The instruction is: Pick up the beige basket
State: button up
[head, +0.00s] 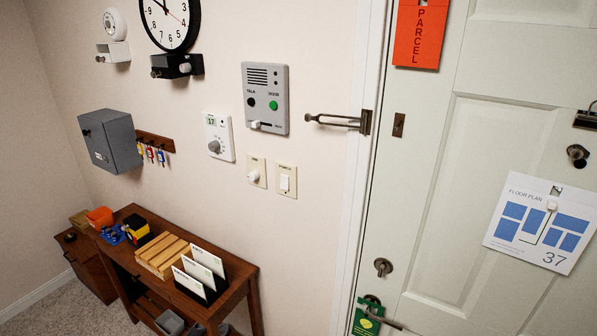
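I see nothing in the head view that is clearly a beige basket. The closest in colour is a tan slatted wooden box-like thing (163,255) on top of the dark wooden console table (238,272). A smaller olive-tan item (80,220) lies at the far left, beside an orange container (100,217). The lower shelf is partly cut off by the bottom edge; a grey container (170,322) shows there. My gripper is not in view.
Letters in a dark holder (202,270), a blue item (113,234) and a yellow-and-black item (135,228) crowd the tabletop. A brown cabinet (88,268) stands left. Wall devices include a grey key box (110,140) and an intercom (265,98). A white door (480,130) is right.

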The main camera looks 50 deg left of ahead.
aim_at(80, 221)
jog(key=u, duration=3.05)
jog(key=i+u, duration=0.4)
jog(key=i, duration=3.65)
jog(key=i+z, duration=0.1)
jog(key=i, duration=0.45)
jog(key=i+j+z, duration=0.15)
jog(key=i, duration=0.35)
jog(key=i+j+z, duration=0.1)
jog(key=i, duration=0.45)
jog(key=i+j+z, duration=0.1)
jog(key=i+j, duration=0.15)
jog(key=i, duration=0.25)
jog(key=i+j+z, duration=0.2)
jog(key=i, duration=0.3)
jog(key=i+z, duration=0.2)
jog(key=i, duration=0.3)
